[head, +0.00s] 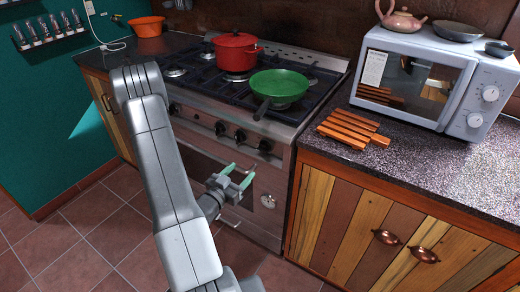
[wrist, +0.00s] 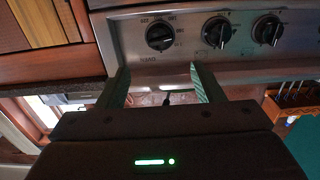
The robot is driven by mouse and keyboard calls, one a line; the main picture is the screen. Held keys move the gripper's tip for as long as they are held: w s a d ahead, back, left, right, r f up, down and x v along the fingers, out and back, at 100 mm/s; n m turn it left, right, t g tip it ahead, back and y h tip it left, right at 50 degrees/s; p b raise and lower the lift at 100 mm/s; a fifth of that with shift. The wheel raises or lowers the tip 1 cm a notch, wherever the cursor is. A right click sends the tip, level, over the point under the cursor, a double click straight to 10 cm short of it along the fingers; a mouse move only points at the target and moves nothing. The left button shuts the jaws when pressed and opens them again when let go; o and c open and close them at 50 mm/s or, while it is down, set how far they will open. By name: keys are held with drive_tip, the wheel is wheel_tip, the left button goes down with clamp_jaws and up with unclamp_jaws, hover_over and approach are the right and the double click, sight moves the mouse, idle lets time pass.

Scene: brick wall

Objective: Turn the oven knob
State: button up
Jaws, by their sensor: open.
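The oven (head: 215,150) has a steel front panel with a row of black round knobs. The knob at the right end (head: 265,146) and two others near it, a middle knob (head: 240,135) and a left one (head: 220,128), show in the head view. My gripper (head: 238,174) is open and empty in front of the oven, lower in the picture than the knobs. In the wrist view, one marked knob (wrist: 160,37) lies beyond the gap between my two fingers (wrist: 160,76), apart from them. Two more knobs are to its right.
A green pan (head: 281,84) and a red pot (head: 236,53) stand on the stove top. To the right, a counter (head: 440,180) holds a microwave (head: 428,80) and a wooden trivet (head: 350,128). My arm hides part of the oven's left side.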

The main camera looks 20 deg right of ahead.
sight(263, 149)
drive_tip(key=p+x, duration=0.2)
drive_tip(key=x, duration=1)
drive_tip(key=shift+d, duration=0.3)
drive_tip(key=shift+w, duration=0.1)
drive_tip(key=shift+f, duration=0.1)
drive_tip(key=c, duration=0.9)
